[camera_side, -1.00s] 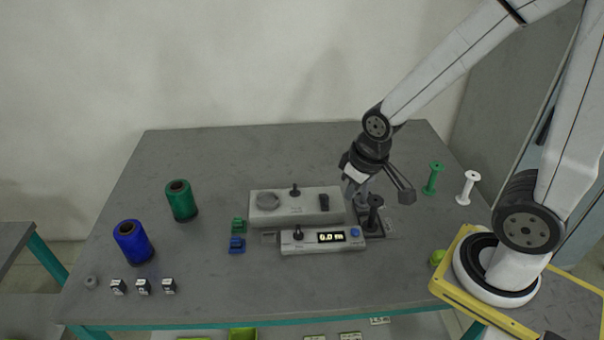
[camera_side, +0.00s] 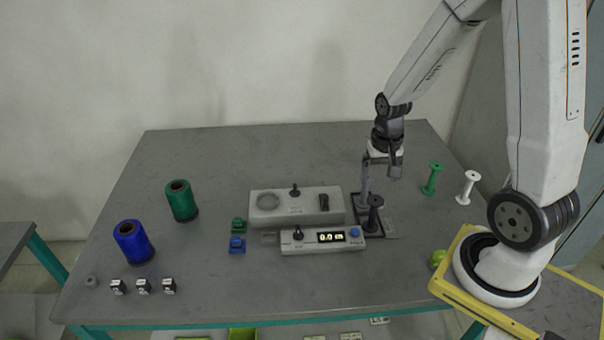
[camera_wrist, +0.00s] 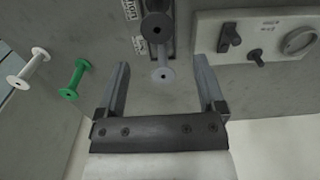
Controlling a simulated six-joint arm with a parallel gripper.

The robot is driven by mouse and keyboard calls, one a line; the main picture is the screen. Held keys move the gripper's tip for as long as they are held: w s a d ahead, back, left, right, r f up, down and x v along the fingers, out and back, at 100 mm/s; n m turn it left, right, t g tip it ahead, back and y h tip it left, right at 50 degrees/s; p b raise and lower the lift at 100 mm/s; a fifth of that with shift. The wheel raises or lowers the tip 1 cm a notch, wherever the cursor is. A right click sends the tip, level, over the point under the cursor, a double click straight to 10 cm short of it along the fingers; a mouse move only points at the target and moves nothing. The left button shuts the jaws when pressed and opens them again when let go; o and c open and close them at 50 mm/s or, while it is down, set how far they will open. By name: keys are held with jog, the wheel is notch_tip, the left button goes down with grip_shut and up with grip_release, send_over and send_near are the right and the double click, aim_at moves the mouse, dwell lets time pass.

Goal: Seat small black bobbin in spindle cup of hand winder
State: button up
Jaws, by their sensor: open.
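The small black bobbin (camera_side: 375,213) stands upright on a dark base plate behind the right end of the display box; it shows at the top of the wrist view (camera_wrist: 157,27). I cannot tell the exact gap. A grey box (camera_side: 325,215) with a round recess, knob and switch stands left of the bobbins; whether the recess is the spindle cup is unclear.
A box with a lit display (camera_side: 300,247) stands in front. Green (camera_side: 432,180) and white (camera_side: 467,188) bobbins stand at right. Green (camera_side: 182,203) and blue (camera_side: 132,243) thread spools and small dark blocks (camera_side: 143,287) are at left. The back of the table is clear.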

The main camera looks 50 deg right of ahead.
aim_at(376, 200)
jog(key=shift+d+f, duration=0.1)
jog(key=shift+d, duration=0.15)
jog(key=shift+f, duration=0.25)
jog(key=shift+f, duration=3.55)
jog(key=c, duration=0.8)
jog(key=shift+r, duration=0.1)
jog(key=shift+r, duration=0.1)
